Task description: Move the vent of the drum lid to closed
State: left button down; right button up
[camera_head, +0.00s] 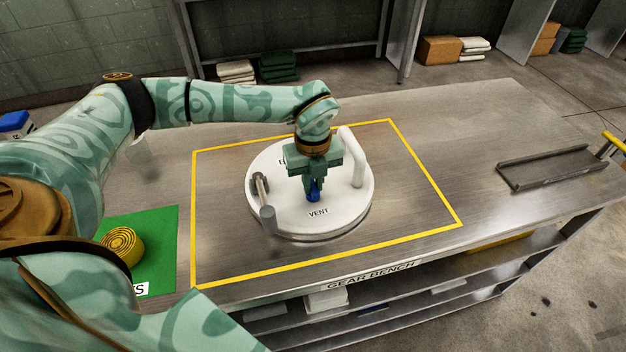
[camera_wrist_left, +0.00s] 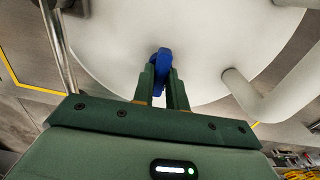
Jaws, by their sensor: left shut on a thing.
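The white round drum lid (camera_head: 345,219) lies on the bench inside a yellow taped rectangle. It also fills much of the left wrist view (camera_wrist_left: 205,35). A "VENT" label is printed on its near side. The blue vent knob (camera_head: 314,192) stands near the lid's middle; in the left wrist view the blue vent knob (camera_wrist_left: 161,62) sits between my fingertips. My left gripper (camera_head: 312,182) points down and is shut on the vent knob. The fingers and wrist hide part of the knob and of the lid's lettering. My right gripper is not in view.
On the lid, a grey metal lever (camera_head: 262,195) stands at the left and a white handle (camera_head: 354,160) at the right. A yellow roll (camera_head: 124,245) sits on a green mat (camera_head: 165,225) at left. A metal tray (camera_head: 550,168) lies at right. The bench between is clear.

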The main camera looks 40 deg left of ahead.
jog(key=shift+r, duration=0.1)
pick_arm(q)
jog(key=shift+r+m+p, duration=0.2)
jog(key=shift+m+p, duration=0.4)
jog(key=shift+p, duration=0.15)
jog(key=shift+r+m+p, duration=0.1)
jog(key=shift+m+p, duration=1.05)
jog(key=shift+m, duration=0.05)
jog(key=m+p, duration=0.3)
jog(key=m, duration=0.1)
jog(key=shift+m+p, duration=0.3)
jog(key=m+p, duration=0.3)
jog(key=m, duration=0.2)
jog(key=shift+f+m+p, duration=0.15)
jog(key=shift+m+p, duration=0.35)
jog(key=shift+m, duration=0.7)
jog(key=shift+f+m+p, duration=0.1)
jog(key=shift+m+p, duration=0.35)
jog(key=shift+m, duration=0.75)
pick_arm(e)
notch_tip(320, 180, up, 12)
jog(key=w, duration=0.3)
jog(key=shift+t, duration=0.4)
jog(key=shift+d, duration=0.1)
pick_arm(q)
jog(key=c, duration=1.4)
grip_release()
